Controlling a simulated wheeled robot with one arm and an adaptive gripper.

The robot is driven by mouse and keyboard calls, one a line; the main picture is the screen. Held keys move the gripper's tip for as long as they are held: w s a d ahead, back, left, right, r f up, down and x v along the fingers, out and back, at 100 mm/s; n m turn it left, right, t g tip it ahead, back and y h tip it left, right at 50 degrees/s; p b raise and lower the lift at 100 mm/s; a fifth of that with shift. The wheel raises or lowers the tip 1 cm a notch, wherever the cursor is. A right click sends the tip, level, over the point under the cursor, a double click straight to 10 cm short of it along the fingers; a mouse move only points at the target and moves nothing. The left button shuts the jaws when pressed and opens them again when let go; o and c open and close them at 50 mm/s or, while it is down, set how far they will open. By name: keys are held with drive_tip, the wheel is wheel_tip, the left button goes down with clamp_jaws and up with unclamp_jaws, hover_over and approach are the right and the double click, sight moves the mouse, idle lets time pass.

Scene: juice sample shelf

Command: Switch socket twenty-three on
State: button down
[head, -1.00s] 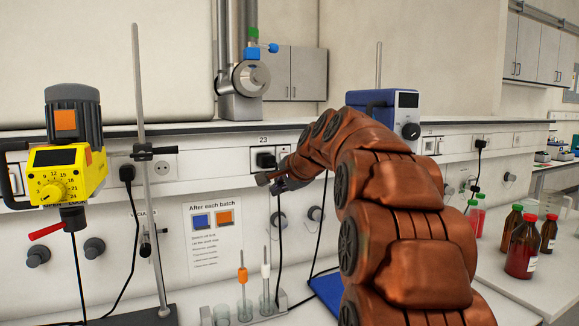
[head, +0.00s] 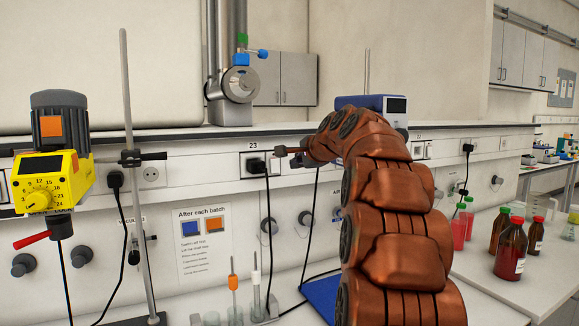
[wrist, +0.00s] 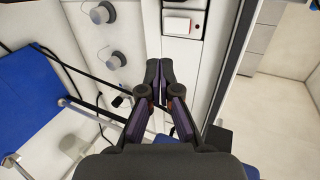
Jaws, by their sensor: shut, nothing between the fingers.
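Socket twenty-three, under the label "23", is on the wall trunking in the head view, with a black plug (head: 256,166) and cable in it. In the wrist view, a white rocker switch (wrist: 177,24) with a small red mark sits in a panel beyond the fingertips. My gripper (wrist: 158,64) is shut and empty; its tips appear just below the switch in that picture. I cannot tell whether they touch the panel. The rocker's tilt is too small to read.
A yellow stirrer (head: 45,180) and a metal stand rod (head: 130,130) are at left. Cables hang below the sockets. A blue device (head: 385,104) stands behind my arm. Bottles (head: 511,250) with red liquid stand at right. Wall knobs (wrist: 102,13) show in the wrist view.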

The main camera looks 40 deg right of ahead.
drive_tip(key=p, duration=0.3)
approach(276, 172)
drive_tip(key=x, duration=0.5)
drive_tip(key=shift+w+d+f, duration=0.1)
drive_tip(key=shift+f, duration=0.15)
drive_tip(key=shift+w+d+f, duration=0.1)
drive_tip(key=shift+w+d, duration=0.05)
drive_tip(key=shift+w, duration=0.55)
drive_tip(key=shift+f, duration=0.1)
